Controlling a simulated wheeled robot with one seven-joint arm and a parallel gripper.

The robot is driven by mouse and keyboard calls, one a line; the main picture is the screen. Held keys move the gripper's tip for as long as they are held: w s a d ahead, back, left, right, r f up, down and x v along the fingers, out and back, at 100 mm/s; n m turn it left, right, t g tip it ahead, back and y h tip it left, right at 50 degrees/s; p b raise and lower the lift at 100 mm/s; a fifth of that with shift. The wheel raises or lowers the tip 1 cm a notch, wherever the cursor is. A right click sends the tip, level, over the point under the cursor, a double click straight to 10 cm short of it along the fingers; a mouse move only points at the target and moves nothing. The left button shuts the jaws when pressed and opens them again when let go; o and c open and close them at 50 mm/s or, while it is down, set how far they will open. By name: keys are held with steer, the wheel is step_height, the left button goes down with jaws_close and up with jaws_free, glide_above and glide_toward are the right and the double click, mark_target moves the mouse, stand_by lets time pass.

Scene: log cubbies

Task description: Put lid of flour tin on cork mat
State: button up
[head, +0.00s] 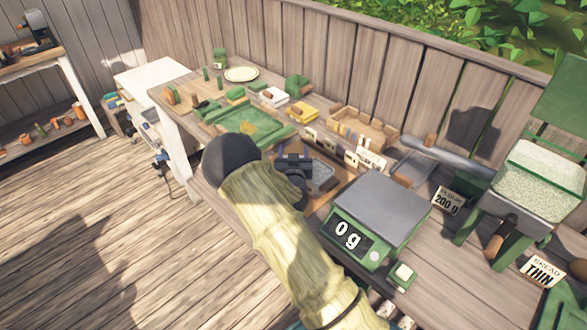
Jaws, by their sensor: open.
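My gripper (294,164) is dark and hangs over the middle of the bench, at the end of my sleeved arm. It is open; its fingertips are small and partly hidden. A brown, cork-coloured flat area (322,196) lies under and beside it, largely covered by my arm; I cannot tell for sure that it is the cork mat. A small grey flat piece (321,171) lies right of the gripper. I cannot clearly pick out the flour tin or its lid, and see nothing held.
A green scale (378,215) reading 0 g stands right of my arm. A green stand with a pale-filled hopper (541,180) is at the right. A green tray (245,127), a plate (241,74) and a wooden box (357,128) lie farther back. The plank wall borders the bench.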

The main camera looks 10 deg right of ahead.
steer(key=b+v, duration=0.1)
steer(key=v, duration=0.7)
steer(key=shift+d, duration=0.1)
stand_by(0.4)
